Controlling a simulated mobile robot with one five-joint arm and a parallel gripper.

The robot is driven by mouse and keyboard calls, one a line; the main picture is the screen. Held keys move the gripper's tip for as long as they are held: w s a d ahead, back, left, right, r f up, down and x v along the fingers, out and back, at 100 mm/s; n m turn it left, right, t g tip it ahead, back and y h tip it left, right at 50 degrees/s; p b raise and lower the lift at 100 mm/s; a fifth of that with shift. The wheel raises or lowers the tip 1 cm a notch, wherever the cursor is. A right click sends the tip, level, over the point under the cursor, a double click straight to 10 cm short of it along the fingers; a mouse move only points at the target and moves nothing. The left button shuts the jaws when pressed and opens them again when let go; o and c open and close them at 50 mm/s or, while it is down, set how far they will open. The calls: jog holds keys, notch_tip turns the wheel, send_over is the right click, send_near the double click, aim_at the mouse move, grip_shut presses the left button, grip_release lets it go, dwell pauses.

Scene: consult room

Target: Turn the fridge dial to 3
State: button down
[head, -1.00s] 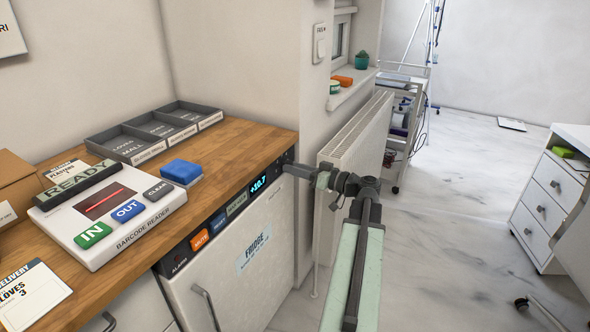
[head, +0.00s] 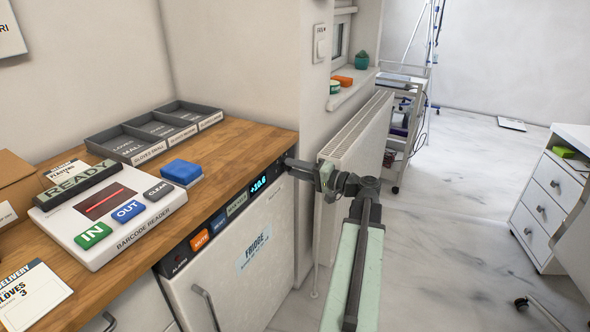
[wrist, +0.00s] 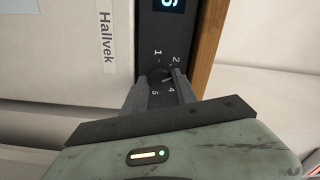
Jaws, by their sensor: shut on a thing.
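The fridge dial (wrist: 158,73) is a small dark knob on the black control strip, seen in the wrist view. My gripper (wrist: 161,84) is shut on it, with one finger on each side. Printed numbers 1, 2, 4 and 5 show around the dial; the 3 is hidden, apparently by the right finger. The dial's exact setting is not clear. In the head view my gripper (head: 291,163) reaches the right end of the strip and covers the dial. The white fridge (head: 225,285) stands under the counter, its lit blue display (head: 258,184) reading about +10.6.
Alarm, mute and other buttons (head: 201,239) sit left of the display. A barcode reader (head: 115,215), a blue block (head: 181,171) and grey trays (head: 150,133) stand on the wooden counter (head: 235,150). A white radiator (head: 350,150) is close behind my arm.

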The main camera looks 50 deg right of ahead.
jog(key=m, duration=0.5)
jog(key=shift+m, duration=0.3)
dwell(0.4)
jog(key=c, duration=1)
grip_release()
jog(key=v, duration=0.8)
